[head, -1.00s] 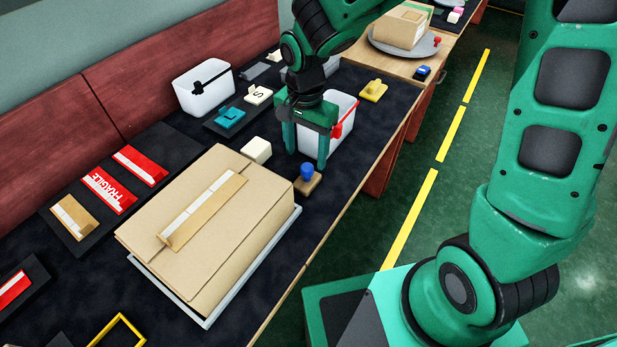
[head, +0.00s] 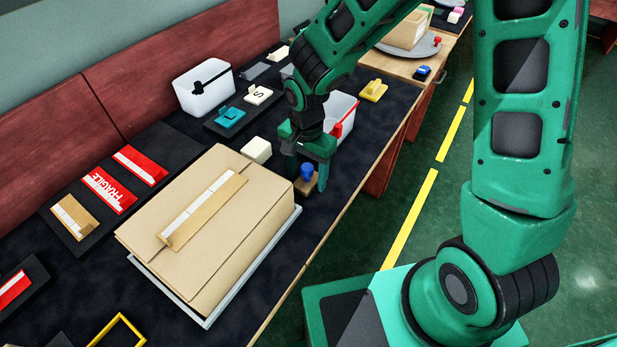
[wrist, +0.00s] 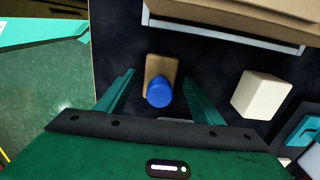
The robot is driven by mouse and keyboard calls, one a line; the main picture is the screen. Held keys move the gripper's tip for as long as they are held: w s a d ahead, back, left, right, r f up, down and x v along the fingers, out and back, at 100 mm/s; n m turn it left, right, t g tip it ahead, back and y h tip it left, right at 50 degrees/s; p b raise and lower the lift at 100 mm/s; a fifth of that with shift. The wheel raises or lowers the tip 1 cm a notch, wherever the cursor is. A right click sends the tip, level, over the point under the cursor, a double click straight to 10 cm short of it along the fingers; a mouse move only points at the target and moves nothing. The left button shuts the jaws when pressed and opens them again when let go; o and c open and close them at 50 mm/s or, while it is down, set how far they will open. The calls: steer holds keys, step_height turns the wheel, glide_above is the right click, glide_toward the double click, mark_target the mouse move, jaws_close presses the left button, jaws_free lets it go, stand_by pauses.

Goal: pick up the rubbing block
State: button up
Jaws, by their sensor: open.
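The rubbing block looks to be the small brown block with a round blue knob (head: 307,171), on the dark table mat beside the large carton's right corner. In the wrist view the blue knob (wrist: 159,93) stands on the tan base (wrist: 160,66). My gripper (head: 308,186) is open, its fingers pointing down around the block, one on each side. In the wrist view my gripper (wrist: 158,88) has a finger left and right of the block, with gaps on both sides. Nothing is held.
The carton (head: 170,205) on its grey tray is close by. A cream block (head: 257,150) stands behind and left. A white bin with a red handle (head: 340,116) is just behind my gripper. The table's edge is close on the right.

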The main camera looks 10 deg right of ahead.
mark_target(307, 166)
steer(key=c, duration=1.2)
step_height(307, 166, up, 10)
